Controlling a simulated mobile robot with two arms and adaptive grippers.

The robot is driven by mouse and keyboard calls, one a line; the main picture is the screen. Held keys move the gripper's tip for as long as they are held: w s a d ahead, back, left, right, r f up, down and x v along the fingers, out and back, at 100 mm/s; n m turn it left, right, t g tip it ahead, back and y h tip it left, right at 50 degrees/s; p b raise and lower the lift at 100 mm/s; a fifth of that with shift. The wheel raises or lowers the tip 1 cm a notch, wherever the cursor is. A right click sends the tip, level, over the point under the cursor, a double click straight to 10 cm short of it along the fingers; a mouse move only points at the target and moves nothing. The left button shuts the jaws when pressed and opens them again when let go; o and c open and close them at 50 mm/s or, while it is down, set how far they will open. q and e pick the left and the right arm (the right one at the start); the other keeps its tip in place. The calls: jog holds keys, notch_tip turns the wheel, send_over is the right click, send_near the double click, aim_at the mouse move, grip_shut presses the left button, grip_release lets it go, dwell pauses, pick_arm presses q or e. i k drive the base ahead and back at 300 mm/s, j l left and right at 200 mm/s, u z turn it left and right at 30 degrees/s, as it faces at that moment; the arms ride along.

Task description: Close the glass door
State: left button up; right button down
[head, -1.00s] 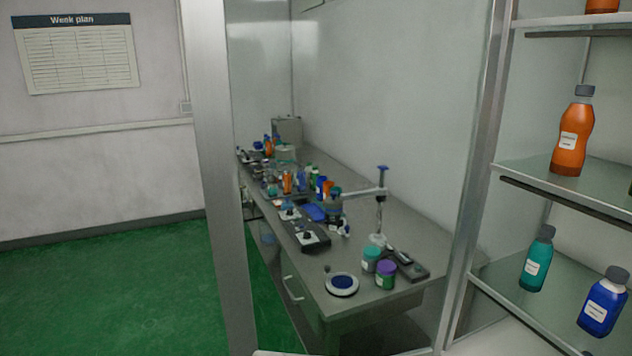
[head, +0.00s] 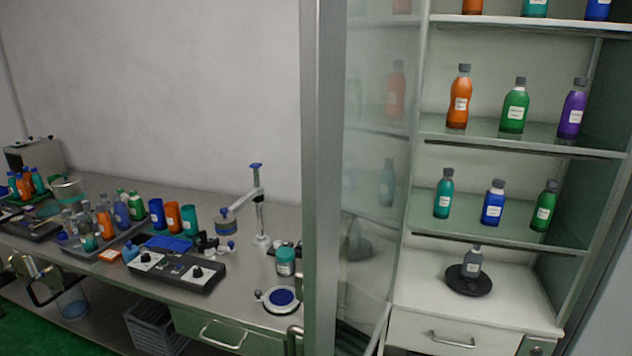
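The glass door (head: 375,170) stands open at the left side of a white cabinet, swung out toward me and seen at a steep angle. Its broad metal edge post (head: 323,150) is nearest to me and runs the full height of the view. Faint bottle images show in the pane. A curved metal handle (head: 295,338) shows at the bottom beside the post; I cannot tell whether it belongs to the door. The cabinet front is uncovered, with its shelves (head: 520,146) in plain sight. Neither of my grippers is in view.
Several coloured bottles, such as an orange one (head: 459,98), stand on the shelves. Left of the door, a bench (head: 120,300) holds much lab equipment. Green floor shows at lower left.

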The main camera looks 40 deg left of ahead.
aim_at(323, 22)
jog(key=i+j, duration=0.1)
jog(key=j, duration=0.5)
jog(key=i+j+z, duration=0.1)
jog(key=j, duration=0.55)
jog(key=j+z, duration=0.1)
jog(key=j, duration=0.5)
